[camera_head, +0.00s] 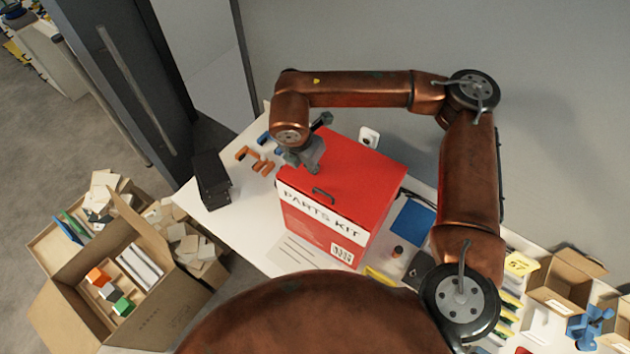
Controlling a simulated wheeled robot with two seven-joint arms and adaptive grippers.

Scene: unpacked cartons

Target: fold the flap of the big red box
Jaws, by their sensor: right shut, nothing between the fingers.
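The big red box (365,180) stands on the white table, with a white "PARTS KIT" label (318,212) on its front. Its red top looks flat and closed, and a dark handle or slot (322,195) shows near the front edge. I cannot make out a separate flap standing up. My right gripper (312,162) is shut and empty, low over the left part of the top. Whether it touches the top is unclear. It hides the box's back left corner. My left gripper is not in view.
A black box (211,179) and orange parts (255,159) lie left of the red box. A blue item (413,222) and small things lie to its right. Open cartons (75,285) stand at the lower left; more boxes (560,285) at the lower right. A grey wall is behind.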

